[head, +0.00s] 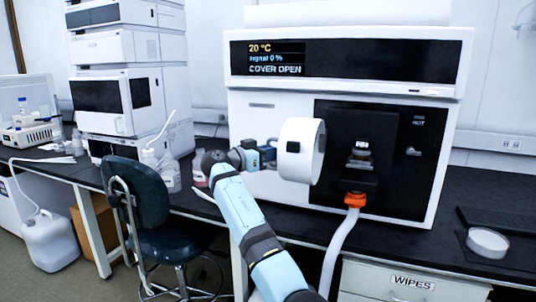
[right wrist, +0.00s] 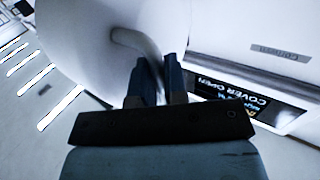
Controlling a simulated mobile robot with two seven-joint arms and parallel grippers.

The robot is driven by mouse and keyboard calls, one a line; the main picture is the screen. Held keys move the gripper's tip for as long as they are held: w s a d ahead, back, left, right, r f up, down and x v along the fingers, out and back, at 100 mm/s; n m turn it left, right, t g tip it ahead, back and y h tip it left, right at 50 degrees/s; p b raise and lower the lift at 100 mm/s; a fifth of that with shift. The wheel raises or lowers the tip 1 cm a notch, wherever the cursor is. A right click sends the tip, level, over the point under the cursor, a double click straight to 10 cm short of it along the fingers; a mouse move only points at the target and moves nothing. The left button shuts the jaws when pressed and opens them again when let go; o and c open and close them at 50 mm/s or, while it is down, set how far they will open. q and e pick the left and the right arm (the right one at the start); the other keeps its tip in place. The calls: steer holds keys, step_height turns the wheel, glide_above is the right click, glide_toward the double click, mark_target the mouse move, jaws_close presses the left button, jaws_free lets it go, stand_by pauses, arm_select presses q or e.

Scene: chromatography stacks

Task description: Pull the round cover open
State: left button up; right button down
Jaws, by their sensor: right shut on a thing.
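The round white cover (head: 300,151) is swung out to the left of the instrument's dark front panel (head: 385,190), standing clear of it and seen nearly edge-on. The bared panel shows a small metal fitting (head: 361,155). My right gripper (head: 269,153) is at the cover's left side. In the right wrist view its two dark fingers (right wrist: 156,85) are closed on the curved handle (right wrist: 137,40) of the cover. The instrument's display (head: 275,59) reads "COVER OPEN". My left gripper is not in view.
The instrument stands on a black bench (head: 330,225). An orange fitting with a white hose (head: 341,245) hangs below its panel. A dark chair (head: 150,205) stands left of my arm. A white dish (head: 487,241) lies at the right.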

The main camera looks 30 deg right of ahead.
steer(key=c, duration=1.2)
jaws_free()
